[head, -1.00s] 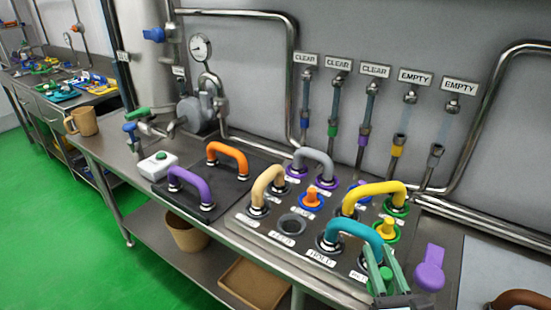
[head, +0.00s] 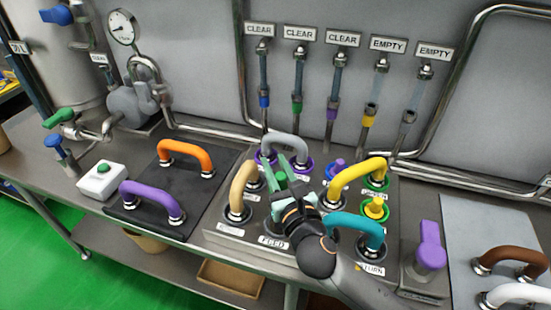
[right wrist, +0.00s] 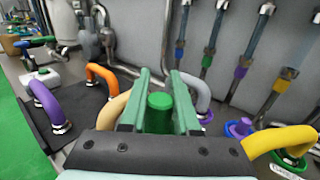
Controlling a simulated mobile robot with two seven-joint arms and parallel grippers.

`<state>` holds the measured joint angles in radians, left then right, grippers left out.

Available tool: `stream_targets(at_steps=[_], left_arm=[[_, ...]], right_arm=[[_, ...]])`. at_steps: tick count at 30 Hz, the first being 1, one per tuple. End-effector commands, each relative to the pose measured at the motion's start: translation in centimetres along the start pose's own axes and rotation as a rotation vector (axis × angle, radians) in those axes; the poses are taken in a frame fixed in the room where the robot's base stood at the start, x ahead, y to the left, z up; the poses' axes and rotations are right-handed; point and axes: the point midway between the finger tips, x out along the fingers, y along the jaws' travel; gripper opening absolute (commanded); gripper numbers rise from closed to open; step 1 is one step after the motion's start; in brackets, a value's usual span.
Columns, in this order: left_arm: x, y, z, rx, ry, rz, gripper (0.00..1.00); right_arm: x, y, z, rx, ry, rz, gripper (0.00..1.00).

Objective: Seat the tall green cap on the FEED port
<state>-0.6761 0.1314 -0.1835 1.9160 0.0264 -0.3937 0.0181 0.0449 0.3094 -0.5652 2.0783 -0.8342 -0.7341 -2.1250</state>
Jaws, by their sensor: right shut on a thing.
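My right gripper (head: 286,184) is over the middle of the port panel, its pale green fingers shut on the tall green cap (head: 280,181). In the right wrist view the round top of the cap (right wrist: 160,102) shows between the two fingers (right wrist: 160,115). The FEED label (head: 272,241) is on the panel's front edge, just below the gripper. The FEED port is mostly hidden behind my gripper and wrist. The cap's lower end is hidden too, so I cannot tell whether it touches the port. My left gripper is not in view.
A beige handle (head: 240,192) stands close left of the gripper, a grey handle (head: 287,147) behind it. A teal handle (head: 355,226) and a yellow handle (head: 356,172) stand to the right. A purple paddle (head: 430,246) is farther right.

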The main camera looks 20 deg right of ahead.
Motion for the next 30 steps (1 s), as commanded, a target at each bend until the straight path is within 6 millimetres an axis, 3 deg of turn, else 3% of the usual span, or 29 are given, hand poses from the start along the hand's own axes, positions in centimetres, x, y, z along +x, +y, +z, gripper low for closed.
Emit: stream_targets(at_steps=[9, 30], left_arm=[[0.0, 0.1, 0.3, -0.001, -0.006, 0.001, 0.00], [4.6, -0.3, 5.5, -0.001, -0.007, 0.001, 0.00]], right_arm=[[0.0, 0.0, -2.7, -0.002, 0.005, 0.000, 0.00], [0.0, 0.0, -9.6, 0.000, 0.001, 0.001, 0.00]])
